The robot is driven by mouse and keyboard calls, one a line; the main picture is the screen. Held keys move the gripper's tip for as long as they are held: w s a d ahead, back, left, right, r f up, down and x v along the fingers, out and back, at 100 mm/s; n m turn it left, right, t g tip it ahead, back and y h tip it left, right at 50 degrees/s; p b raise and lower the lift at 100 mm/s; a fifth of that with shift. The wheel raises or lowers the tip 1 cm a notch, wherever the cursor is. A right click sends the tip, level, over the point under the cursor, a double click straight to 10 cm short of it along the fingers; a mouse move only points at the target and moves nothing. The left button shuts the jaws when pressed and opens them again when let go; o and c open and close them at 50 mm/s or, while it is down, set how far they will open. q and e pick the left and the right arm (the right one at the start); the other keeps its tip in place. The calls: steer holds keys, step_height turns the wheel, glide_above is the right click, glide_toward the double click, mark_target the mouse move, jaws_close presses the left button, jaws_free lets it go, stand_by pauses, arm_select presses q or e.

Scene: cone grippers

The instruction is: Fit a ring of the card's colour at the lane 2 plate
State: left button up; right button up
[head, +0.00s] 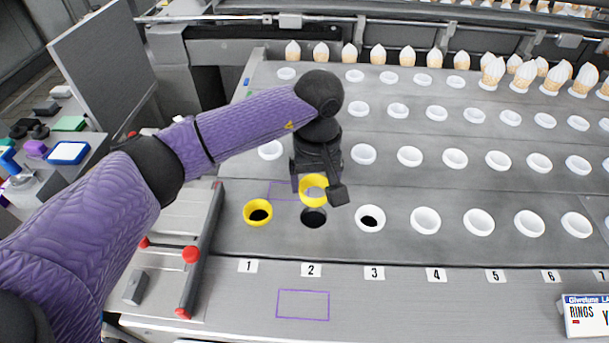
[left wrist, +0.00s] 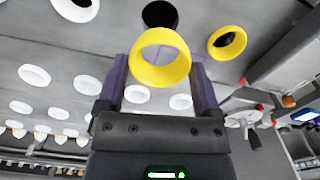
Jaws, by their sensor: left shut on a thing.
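My left gripper (head: 317,190) is shut on a yellow ring (head: 313,203). The ring is held beside the dark round hole of lane 2 (head: 314,218) and partly overlaps it in the head view. In the left wrist view the ring (left wrist: 160,77) sits between the purple fingers, with the bare dark hole (left wrist: 160,14) just beyond it. The ring's exact height above the plate is hard to tell. The card (head: 587,317) at the lower right reads "RINGS" and a cut-off word starting with Y. My right gripper is not in view.
A yellow ring (head: 258,224) sits in lane 1 and a white ring (head: 370,228) in lane 3. White rings fill the other visible front holes. Cones stand at the back right. Red-knobbed rails (head: 191,255) lie left of lane 1. A purple outline (head: 303,304) marks clear front surface.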

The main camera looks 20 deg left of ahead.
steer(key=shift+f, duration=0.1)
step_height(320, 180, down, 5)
steer(key=b, duration=0.5)
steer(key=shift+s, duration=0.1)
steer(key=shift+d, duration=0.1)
stand_by(0.4)
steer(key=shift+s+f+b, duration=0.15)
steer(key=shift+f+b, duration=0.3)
steer(key=shift+b, duration=0.15)
stand_by(0.8)
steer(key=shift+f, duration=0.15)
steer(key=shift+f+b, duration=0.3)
steer(key=shift+b, duration=0.1)
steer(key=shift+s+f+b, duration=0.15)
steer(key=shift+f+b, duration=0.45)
steer(key=shift+b, duration=0.05)
